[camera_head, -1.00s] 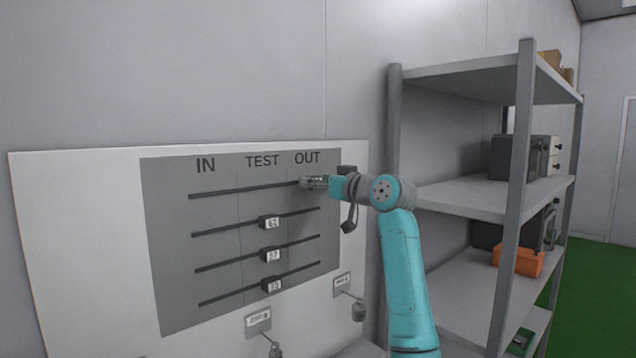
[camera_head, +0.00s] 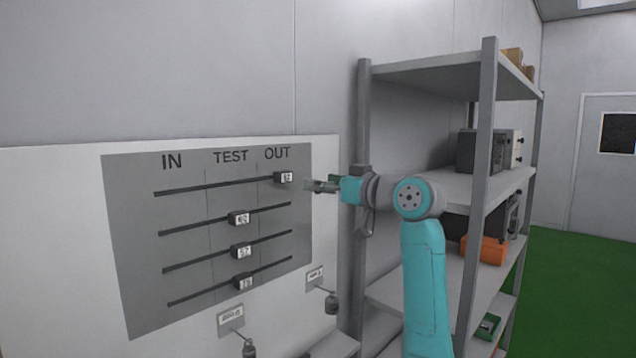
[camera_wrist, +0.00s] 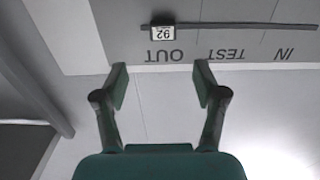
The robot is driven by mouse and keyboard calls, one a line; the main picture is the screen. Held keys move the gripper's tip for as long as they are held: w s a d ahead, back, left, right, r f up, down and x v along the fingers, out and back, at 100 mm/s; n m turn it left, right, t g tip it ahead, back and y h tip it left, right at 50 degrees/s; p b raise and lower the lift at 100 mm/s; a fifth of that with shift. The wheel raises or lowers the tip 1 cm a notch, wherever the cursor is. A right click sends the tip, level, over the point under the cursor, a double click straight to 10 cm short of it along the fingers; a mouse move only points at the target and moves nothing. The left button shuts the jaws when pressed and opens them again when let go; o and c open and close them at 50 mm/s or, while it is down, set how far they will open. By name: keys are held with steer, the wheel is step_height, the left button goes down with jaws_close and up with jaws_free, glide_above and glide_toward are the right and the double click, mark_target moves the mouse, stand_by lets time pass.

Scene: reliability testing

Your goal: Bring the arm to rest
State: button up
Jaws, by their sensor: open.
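My gripper (camera_head: 318,186) is open and empty, held out in front of the board, to the right of its OUT column. In the wrist view its two fingers (camera_wrist: 160,82) stand apart with nothing between them. The grey board (camera_head: 135,290) has IN, TEST and OUT columns and several slotted rails. The top slider (camera_head: 283,177) sits in the OUT column, apart from the fingers; in the wrist view it reads 92 (camera_wrist: 162,33), seen upside down. The three lower sliders (camera_head: 238,218) sit in the TEST column.
A grey shelf unit (camera_head: 488,120) stands close at the right, behind my arm, with dark boxes (camera_head: 480,150) and an orange bin (camera_head: 484,250). Two tagged hanging weights (camera_head: 331,303) are below the board. Green floor (camera_head: 575,280) is open at the far right.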

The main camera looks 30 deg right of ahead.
stand_by(0.4)
steer(key=s+a+f+m+h, duration=0.1)
steer(key=a+f+m, duration=0.1)
steer(key=f, duration=1.2)
steer(key=s+a+f+m+h, duration=0.1)
steer(key=a+f+m+h, duration=0.1)
steer(key=f, duration=1.2)
steer(key=s+a+f+m+h, duration=0.1)
steer(key=s+a+f, duration=0.1)
steer(key=s+f, duration=0.65)
steer(key=s+a+f+m+h, duration=0.1)
steer(key=s+a+f, duration=0.3)
steer(key=f, duration=0.7)
steer(key=s+a+f+g, duration=0.1)
steer(key=s+f, duration=0.2)
steer(key=s, duration=0.5)
steer(key=s+a+f+h, duration=0.1)
steer(key=s+f, duration=0.3)
steer(key=s, duration=0.3)
steer(key=s+a+f+g, duration=0.1)
steer(key=s+a+f, duration=0.15)
steer(key=s, duration=0.55)
steer(key=s+a+r+n, duration=0.1)
steer(key=s+r, duration=0.1)
steer(key=s, duration=0.9)
steer(key=s+a+r+n, duration=0.1)
steer(key=s+r, duration=0.2)
steer(key=s, duration=0.8)
steer(key=shift+r, duration=0.2)
